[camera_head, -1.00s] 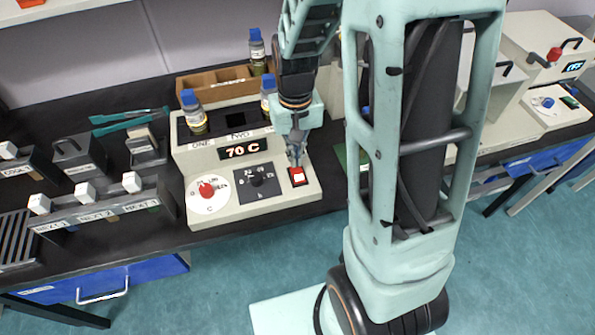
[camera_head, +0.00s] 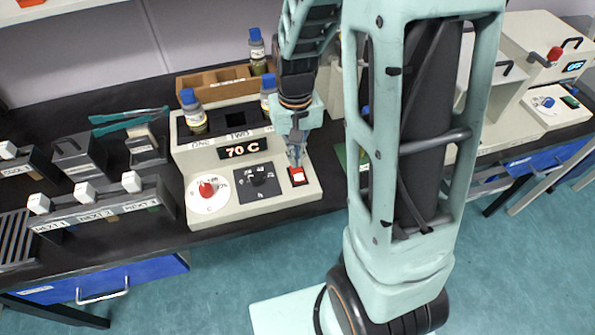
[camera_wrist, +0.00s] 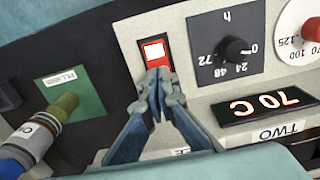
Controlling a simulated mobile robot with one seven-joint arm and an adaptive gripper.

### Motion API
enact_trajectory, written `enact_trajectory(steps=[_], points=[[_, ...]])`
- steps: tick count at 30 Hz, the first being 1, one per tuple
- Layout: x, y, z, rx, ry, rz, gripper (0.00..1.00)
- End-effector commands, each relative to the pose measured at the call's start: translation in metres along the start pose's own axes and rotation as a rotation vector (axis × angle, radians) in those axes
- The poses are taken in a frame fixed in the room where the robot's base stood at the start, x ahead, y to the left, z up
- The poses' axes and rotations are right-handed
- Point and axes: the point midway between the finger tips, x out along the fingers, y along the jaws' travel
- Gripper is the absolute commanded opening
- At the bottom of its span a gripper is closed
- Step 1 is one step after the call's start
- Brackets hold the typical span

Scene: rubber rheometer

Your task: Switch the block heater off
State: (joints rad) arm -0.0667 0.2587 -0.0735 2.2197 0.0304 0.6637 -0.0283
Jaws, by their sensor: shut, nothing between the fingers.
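The block heater (camera_head: 285,205) is a cream box on the dark bench, and its display (camera_head: 243,149) reads 70 C. Its red rocker switch (camera_head: 298,176) sits at the right of the sloped front panel. In the wrist view the switch (camera_wrist: 154,52) shows a bright, lit-looking patch at one end. My gripper (camera_head: 295,164) is shut and empty, with its tips right at the switch. In the wrist view the fingertips (camera_wrist: 158,78) overlap the switch's lower edge; I cannot tell whether they touch it.
A red dial (camera_head: 207,189) and a black dial (camera_head: 260,180) sit left of the switch. Blue-capped bottles (camera_head: 194,115) stand in the heater's wells. A wooden rack (camera_head: 205,83) is behind it. A green pad (camera_wrist: 75,92) and a lying bottle (camera_wrist: 42,130) show in the wrist view.

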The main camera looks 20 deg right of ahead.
Motion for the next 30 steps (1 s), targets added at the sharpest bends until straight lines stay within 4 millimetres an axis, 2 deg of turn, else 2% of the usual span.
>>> enact_trajectory(steps=[30], points=[[0.016,0.000,0.000,0.000,0.000,0.000,0.00]])
